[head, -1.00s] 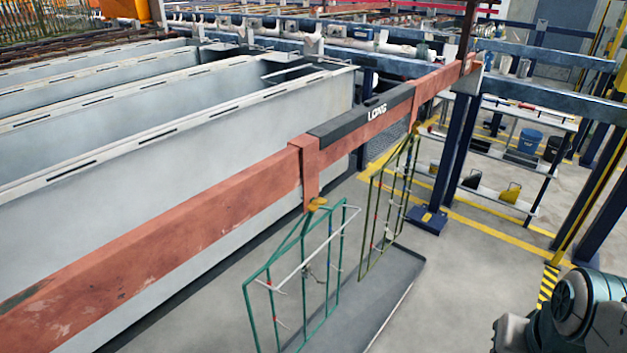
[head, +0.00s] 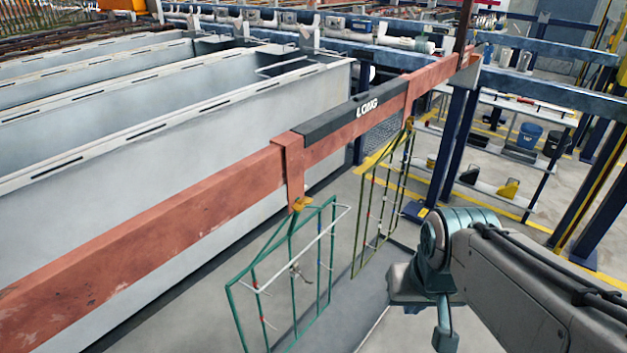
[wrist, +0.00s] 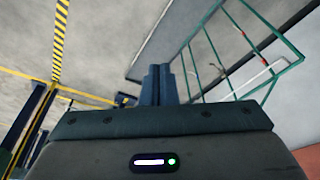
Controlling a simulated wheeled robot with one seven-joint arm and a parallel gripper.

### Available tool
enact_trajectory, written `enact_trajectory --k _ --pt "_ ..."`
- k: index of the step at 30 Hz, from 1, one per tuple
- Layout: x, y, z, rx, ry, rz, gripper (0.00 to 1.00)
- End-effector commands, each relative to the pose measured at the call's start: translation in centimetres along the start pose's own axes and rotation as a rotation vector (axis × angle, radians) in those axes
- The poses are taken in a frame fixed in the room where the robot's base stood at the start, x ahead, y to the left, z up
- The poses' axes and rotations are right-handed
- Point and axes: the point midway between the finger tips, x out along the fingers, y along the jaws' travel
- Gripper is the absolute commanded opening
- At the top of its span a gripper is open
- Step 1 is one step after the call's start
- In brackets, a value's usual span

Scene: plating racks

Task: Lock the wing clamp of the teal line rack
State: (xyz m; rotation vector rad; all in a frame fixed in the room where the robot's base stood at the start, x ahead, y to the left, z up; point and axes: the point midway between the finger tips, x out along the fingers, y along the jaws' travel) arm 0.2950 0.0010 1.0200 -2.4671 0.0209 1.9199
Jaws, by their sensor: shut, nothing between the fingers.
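The teal line rack (head: 281,270) is a teal frame with a white cross bar and small red marks. It hangs from the copper-coloured flight bar (head: 150,232). Its yellow wing clamp (head: 300,204) sits at the rack's top, under the copper hanger; whether it is locked is too small to tell. Part of the teal rack also shows at the upper right of the wrist view (wrist: 293,45). My gripper (wrist: 158,72) is shut and empty in the wrist view, with its fingers left of the rack and apart from it. In the head view my arm is right of the rack.
An olive rack (head: 372,210) with its own yellow clamp (head: 408,124) hangs farther along the bar. Grey tanks (head: 200,150) stand behind the bar. Blue posts (head: 455,150) and a shelf (head: 495,195) stand at the right. A grey tray (head: 345,318) lies below the racks.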

Motion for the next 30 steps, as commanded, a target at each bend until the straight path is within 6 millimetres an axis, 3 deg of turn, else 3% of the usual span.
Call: enact_trajectory --k 5,11,17,21,30 --pt "0.9 -1.6 -0.6 0.11 -0.044 -0.077 0.0" --pt "3.2 -6.1 -3.4 0.489 -0.193 -0.307 0.0" --pt "5.4 -10.2 -8.7 0.955 -0.378 -0.551 0.0" --pt "7.2 -11.8 -13.5 1.282 -0.509 -0.71 0.0" --pt "11.5 -11.1 -23.1 1.865 -0.735 -0.995 0.0"
